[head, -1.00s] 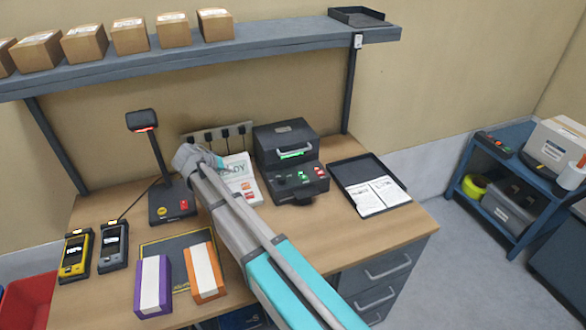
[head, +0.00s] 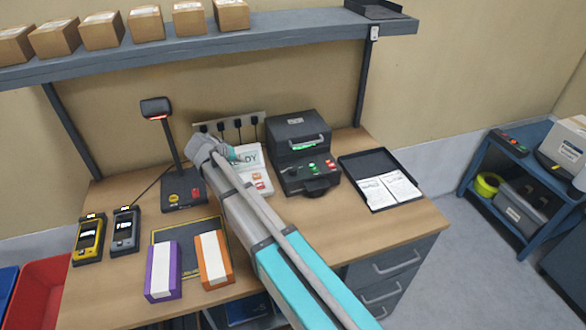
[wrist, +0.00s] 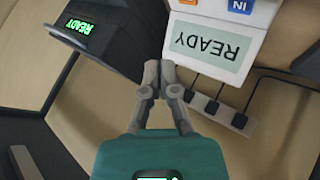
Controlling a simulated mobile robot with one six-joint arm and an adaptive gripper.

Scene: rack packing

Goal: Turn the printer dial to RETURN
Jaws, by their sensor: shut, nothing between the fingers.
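The printer (head: 292,133) is a dark box with a grey handle and a green-lit display, at the back of the desk. In the wrist view a dark housing, apparently the printer, shows a green READY display (wrist: 79,27) upside down; no dial shows there. My gripper (wrist: 159,66) is shut and empty, left of the printer and near a white unit.
The white unit (wrist: 215,45) marked READY stands left of the printer. A black tray with papers (head: 352,166) lies to its right. A scanner stand (head: 172,150), handhelds (head: 125,230) and purple (head: 163,270) and orange (head: 214,259) boxes occupy the left. A shelf (head: 290,38) overhangs the desk.

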